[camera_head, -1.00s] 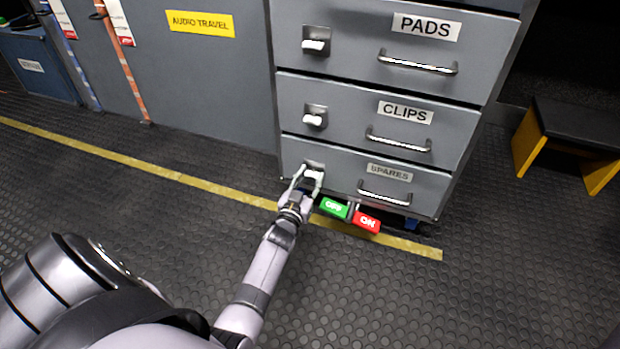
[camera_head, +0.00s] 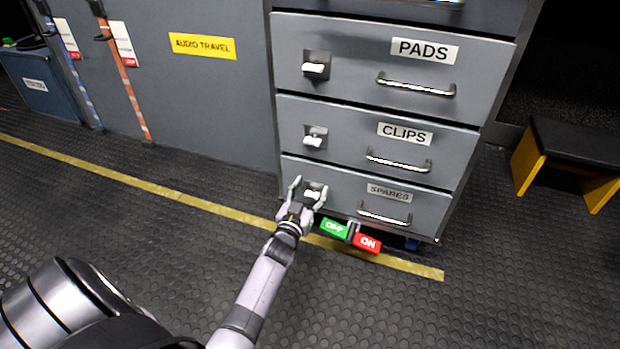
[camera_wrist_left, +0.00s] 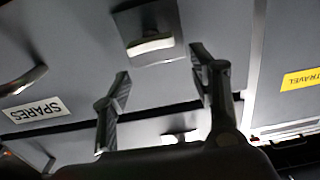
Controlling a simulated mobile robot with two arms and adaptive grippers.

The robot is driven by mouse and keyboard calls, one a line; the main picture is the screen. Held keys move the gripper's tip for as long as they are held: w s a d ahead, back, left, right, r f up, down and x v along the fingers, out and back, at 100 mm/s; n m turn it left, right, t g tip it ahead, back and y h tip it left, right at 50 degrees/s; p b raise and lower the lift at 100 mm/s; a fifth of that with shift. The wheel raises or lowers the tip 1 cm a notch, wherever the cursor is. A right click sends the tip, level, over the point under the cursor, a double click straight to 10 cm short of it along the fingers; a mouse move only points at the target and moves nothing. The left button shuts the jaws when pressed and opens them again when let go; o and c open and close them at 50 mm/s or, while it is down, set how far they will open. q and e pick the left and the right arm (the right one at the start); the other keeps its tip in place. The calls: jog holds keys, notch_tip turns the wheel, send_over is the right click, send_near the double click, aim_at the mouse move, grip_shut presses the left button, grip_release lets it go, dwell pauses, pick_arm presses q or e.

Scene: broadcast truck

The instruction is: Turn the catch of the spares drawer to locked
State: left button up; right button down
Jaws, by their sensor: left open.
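The spares drawer (camera_head: 345,190) is the lowest of the grey drawers and looks shut. Its catch (camera_head: 315,190) is a pale lever on a square grey plate at the drawer's left end. In the left wrist view the catch (camera_wrist_left: 150,45) shows with its lever lying roughly crosswise, slightly tilted. My left gripper (camera_head: 308,190) is open, its two fingers on either side of the catch in the head view. In the left wrist view the fingertips (camera_wrist_left: 160,66) are apart with nothing between them; contact with the lever cannot be told. My right gripper is not in view.
The clips drawer (camera_head: 350,140) and pads drawer (camera_head: 345,45) are above, with similar catches. A green OFF tag (camera_head: 333,228) and a red ON tag (camera_head: 367,242) sit below the spares drawer. A black-topped yellow step (camera_head: 575,145) stands right.

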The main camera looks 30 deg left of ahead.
pick_arm(q)
notch_tip(320, 180, up, 6)
jog(key=shift+r, duration=0.25)
dwell(0.5)
